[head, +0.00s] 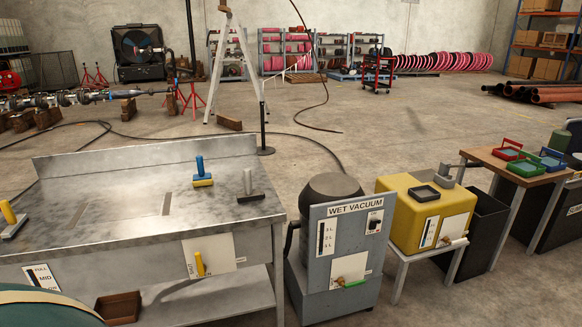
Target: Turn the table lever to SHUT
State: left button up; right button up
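A steel table (110,220) stands at the left front. A white plate (222,250) is fixed to its front face, and a yellow lever (200,263) on the plate points roughly straight down. Small lettering shows at the plate's left side and below the lever, but it is too small to read surely. Neither of my grippers is in view.
On the table stand a blue and yellow tool (201,172), a grey block with a handle (250,188) and a yellow-handled tool (11,219). A wet vacuum (336,250) and a yellow tank (410,218) stand to the right. A brown tray (118,307) sits low in front.

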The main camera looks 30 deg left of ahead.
aim_at(201, 268)
jog(key=u, duration=2.7)
